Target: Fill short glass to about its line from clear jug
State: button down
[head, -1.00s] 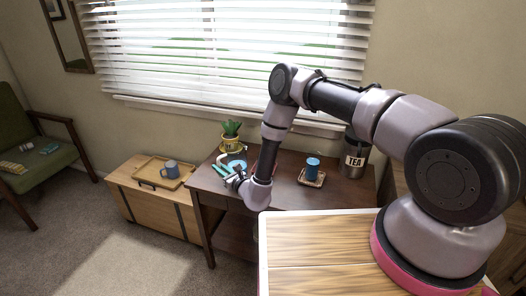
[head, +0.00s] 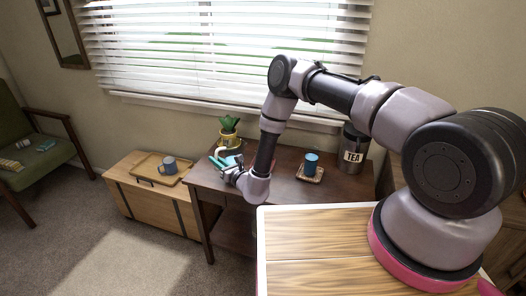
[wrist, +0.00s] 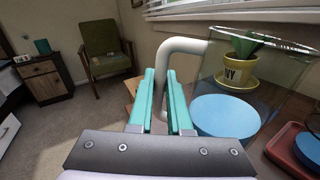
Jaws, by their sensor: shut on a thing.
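The clear jug (wrist: 285,78) has a white handle (wrist: 184,46) and blue liquid (wrist: 225,116) inside; it fills the right of the wrist view. My gripper (wrist: 161,75) has teal fingers shut on the handle. In the head view my gripper (head: 222,166) is over the left part of the desk, and the jug is mostly hidden there. At the right edge of the wrist view a round blue thing (wrist: 309,148) is on a red tray (wrist: 290,158); I cannot tell if it is the short glass. Its line is not visible.
A TEA canister (head: 354,150) stands at the right, a potted plant (head: 229,128) at the back left. A low chest holds a tray (head: 150,163) with a mug (head: 168,165).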

aim_at(230, 152)
jog(key=shift+w+d+r+m+t, duration=0.15)
jog(key=shift+w+d+r+m, duration=0.2)
jog(key=shift+d+r+m, duration=0.35)
jog(key=shift+w+d+r+m+t, duration=0.15)
jog(key=shift+w+d+r+m, duration=0.2)
jog(key=shift+m, duration=0.55)
jog(key=shift+w+d+r+m, duration=0.3)
jog(key=shift+d+m, duration=0.2)
jog(key=shift+m, duration=0.15)
jog(key=shift+w+d+r+m, duration=0.3)
jog(key=shift+d+m, duration=0.2)
jog(key=shift+m, duration=0.15)
jog(key=shift+w+d+r+m+t, duration=0.25)
jog(key=shift+r+m+t, duration=0.15)
jog(key=shift+r+m, duration=0.2)
jog(key=shift+w+d+r+m+t+p, duration=0.2)
jog(key=shift+d+r+m, duration=0.15)
jog(key=shift+r+m, duration=0.3)
jog(key=shift+w+d+r+m+t+p, duration=0.15)
jog(key=shift+d+r+m, duration=0.15)
jog(key=shift+r+m, duration=0.35)
jog(key=shift+w+d+r+m+t+p, duration=0.1)
jog(key=shift+w+d+r+m, duration=0.2)
jog(key=shift+r+m, duration=0.35)
dwell(1.4)
